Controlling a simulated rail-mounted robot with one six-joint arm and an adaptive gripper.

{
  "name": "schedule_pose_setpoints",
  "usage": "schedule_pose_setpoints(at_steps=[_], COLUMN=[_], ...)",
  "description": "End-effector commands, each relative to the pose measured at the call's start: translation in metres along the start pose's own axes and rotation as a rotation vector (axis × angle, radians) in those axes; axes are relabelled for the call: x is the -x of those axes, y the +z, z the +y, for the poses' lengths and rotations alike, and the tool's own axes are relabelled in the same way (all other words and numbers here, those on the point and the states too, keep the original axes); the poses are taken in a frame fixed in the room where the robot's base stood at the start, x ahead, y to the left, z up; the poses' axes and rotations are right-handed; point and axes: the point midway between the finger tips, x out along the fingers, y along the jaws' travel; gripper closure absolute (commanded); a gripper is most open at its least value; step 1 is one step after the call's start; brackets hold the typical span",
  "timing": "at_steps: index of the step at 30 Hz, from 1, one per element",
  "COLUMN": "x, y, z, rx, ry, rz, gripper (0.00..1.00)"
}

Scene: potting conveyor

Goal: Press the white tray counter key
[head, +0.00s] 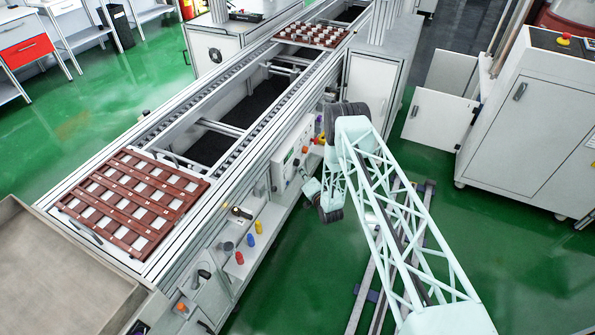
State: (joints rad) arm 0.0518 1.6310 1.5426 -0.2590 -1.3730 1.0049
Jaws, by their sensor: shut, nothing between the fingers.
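A light grey control panel (288,155) is on the side of the conveyor, with a small greenish display and several small coloured buttons. I cannot make out the white tray counter key among them. It is too small or hidden behind my arm. My gripper (303,175) is at the end of my pale mint arm, close in front of the panel's lower right part. It is shut and empty, and small in this view. I cannot tell whether its tips touch the panel.
Yellow, blue and red knobs (239,258) stand on a lower ledge. A white cabinet (525,125) is at right. Green floor (410,160) lies between.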

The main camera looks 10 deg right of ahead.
Motion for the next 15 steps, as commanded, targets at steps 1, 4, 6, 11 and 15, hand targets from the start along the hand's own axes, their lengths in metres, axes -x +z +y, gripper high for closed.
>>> schedule_pose_setpoints(at_steps=[1, 4, 6, 11, 15], x=[0.0002, 0.0012, 0.0025, 0.0058, 0.0072], y=[-0.0002, -0.0011, -0.0021, -0.0046, -0.0054], z=[0.0001, 0.001, 0.002, 0.0045, 0.0052], rx=[0.0, 0.0, 0.0, 0.0, 0.0], ry=[0.0, 0.0, 0.0, 0.0, 0.0], rz=[0.0, 0.0, 0.001, 0.001, 0.0], gripper=[1.0, 1.0, 1.0, 1.0, 1.0])
